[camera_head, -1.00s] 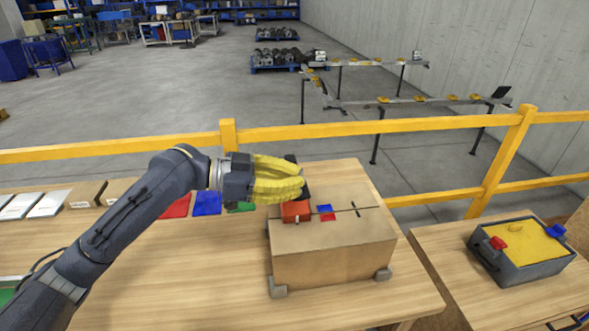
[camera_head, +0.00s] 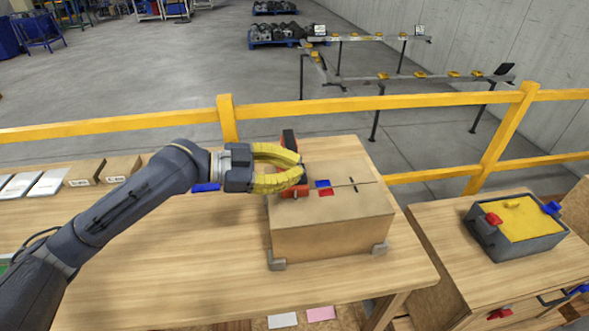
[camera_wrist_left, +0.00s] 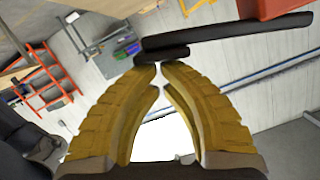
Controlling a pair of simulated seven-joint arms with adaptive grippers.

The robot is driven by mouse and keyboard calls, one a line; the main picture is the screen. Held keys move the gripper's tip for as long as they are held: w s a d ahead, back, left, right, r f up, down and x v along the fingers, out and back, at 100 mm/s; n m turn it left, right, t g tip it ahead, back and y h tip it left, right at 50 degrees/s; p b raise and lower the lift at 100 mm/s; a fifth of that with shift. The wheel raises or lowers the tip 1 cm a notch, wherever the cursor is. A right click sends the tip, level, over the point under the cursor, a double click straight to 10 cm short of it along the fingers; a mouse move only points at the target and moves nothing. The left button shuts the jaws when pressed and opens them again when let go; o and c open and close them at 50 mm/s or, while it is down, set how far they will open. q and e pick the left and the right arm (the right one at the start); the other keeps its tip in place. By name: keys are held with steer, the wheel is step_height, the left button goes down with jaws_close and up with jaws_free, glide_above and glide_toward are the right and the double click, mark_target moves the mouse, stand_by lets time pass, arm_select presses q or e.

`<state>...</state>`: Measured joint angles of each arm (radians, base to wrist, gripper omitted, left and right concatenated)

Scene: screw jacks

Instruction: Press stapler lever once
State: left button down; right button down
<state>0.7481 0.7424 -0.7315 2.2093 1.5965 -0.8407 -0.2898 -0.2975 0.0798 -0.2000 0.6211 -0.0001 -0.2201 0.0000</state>
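The stapler, with a red body (camera_head: 289,191) and a black upper part (camera_head: 289,138), is on the cardboard box (camera_head: 335,234). My left gripper (camera_head: 302,172) is in front of it and hides much of it. In the left wrist view the yellow fingertips (camera_wrist_left: 160,66) nearly meet, with nothing visible between them. A black bar of the stapler (camera_wrist_left: 230,35) crosses just beyond the tips, and its red part (camera_wrist_left: 268,8) shows at the top edge. I cannot tell whether the tips touch the bar. My right gripper is not in view.
Small blue (camera_head: 322,184) and red (camera_head: 326,192) patches lie on the box top. Grey corner brackets (camera_head: 277,264) sit at the box's base. A yellow rail (camera_head: 370,104) runs behind the wooden table (camera_head: 170,275). A grey bin (camera_head: 515,245) stands at right.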

arm_select(q)
steer(key=r, duration=0.1)
steer(key=s+r, duration=0.1)
steer(key=r, duration=0.1)
steer(key=shift+d+r, duration=0.1)
steer(key=shift+r, duration=0.2)
steer(key=v, duration=1)
steer(key=shift+w, duration=0.1)
